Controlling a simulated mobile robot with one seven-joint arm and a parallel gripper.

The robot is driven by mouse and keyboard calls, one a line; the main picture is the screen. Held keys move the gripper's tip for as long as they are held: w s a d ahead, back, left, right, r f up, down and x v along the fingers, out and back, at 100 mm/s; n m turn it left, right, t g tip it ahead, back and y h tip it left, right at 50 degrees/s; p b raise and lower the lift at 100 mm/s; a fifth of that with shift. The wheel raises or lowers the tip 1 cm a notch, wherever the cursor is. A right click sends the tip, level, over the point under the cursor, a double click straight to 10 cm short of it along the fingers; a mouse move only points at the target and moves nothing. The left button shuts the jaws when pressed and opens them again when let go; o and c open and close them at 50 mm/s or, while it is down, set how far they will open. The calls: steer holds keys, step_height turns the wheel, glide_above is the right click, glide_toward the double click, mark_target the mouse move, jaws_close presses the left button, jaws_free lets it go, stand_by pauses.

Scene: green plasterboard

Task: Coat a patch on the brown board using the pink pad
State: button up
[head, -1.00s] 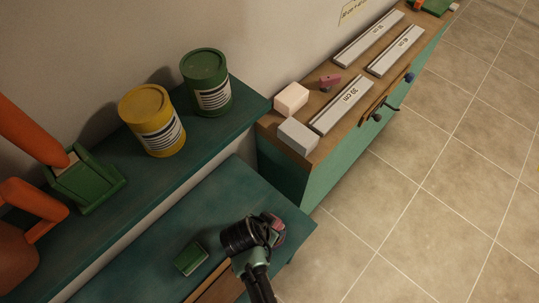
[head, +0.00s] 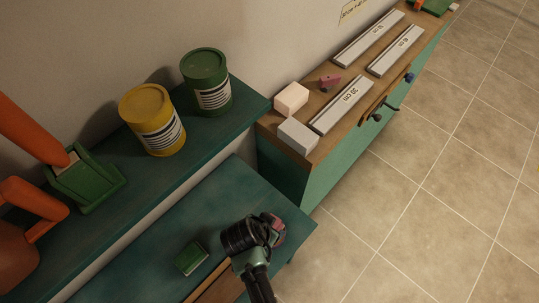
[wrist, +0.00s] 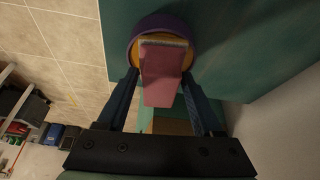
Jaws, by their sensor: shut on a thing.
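The pink pad (wrist: 160,80) is between the fingers of my gripper (wrist: 159,88), which is shut on it. Its pale far edge lies over a round purple dish (wrist: 131,45) with orange-yellow contents; I cannot tell whether it touches them. In the head view, my gripper (head: 268,232) is over the right end of the lower green bench, and a pinkish-purple rim (head: 280,228) shows beside it. The brown board (head: 215,285) lies on that bench, partly hidden by my arm. A strip of it shows beneath the pad in the wrist view (wrist: 172,127).
A small green block (head: 191,258) lies beside the board. Yellow (head: 152,120) and green (head: 206,82) cans stand on the raised shelf behind. A wooden-topped cabinet (head: 318,155) with grey bars is at the back right. Tiled floor (head: 440,190) is open at right.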

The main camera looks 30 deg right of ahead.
stand_by(0.3)
step_height(320, 180, up, 7)
steer(key=p, duration=0.7)
